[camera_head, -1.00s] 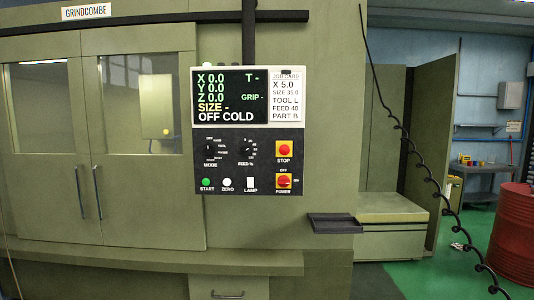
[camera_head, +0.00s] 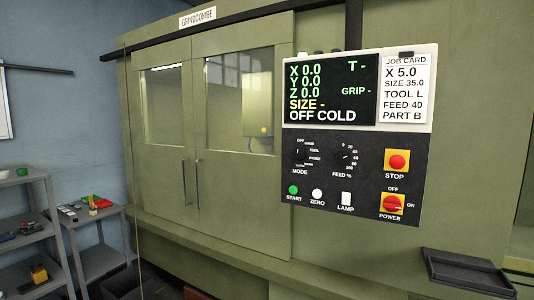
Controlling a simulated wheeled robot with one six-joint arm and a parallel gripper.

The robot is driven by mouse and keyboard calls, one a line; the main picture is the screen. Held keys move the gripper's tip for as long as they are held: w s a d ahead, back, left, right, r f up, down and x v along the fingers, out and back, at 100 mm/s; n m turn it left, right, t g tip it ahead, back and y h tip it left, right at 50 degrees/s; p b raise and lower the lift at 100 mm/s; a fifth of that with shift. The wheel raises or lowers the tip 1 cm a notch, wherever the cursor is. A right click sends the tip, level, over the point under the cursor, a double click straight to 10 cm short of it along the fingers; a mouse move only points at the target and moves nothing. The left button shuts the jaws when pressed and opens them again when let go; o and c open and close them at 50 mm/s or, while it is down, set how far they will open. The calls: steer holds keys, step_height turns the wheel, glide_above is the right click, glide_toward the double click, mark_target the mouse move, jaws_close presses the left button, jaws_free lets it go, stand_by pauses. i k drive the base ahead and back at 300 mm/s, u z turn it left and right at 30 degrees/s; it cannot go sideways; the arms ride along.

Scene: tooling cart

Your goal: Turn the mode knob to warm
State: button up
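The control panel (camera_head: 352,193) hangs in front of the green machine, right of the picture's middle. The black mode knob (camera_head: 298,155) is at the panel's left, above the label MODE. Its pointer seems to be near OFF, with TOOL and other small labels around its right side; the WARM label is too small to read surely. The screen (camera_head: 331,90) reads OFF COLD. My gripper is not in view.
The feed knob (camera_head: 343,156) is right of the mode knob. Start button (camera_head: 294,190), zero button (camera_head: 317,194) and lamp switch (camera_head: 346,199) are below. Red stop button (camera_head: 397,162) and power switch (camera_head: 393,204) are at right. A black tray (camera_head: 466,270) juts out below.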

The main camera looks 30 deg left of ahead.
mark_target(299, 155)
steer(key=u, duration=0.95)
steer(key=i, duration=1.15)
steer(key=u, duration=1.15)
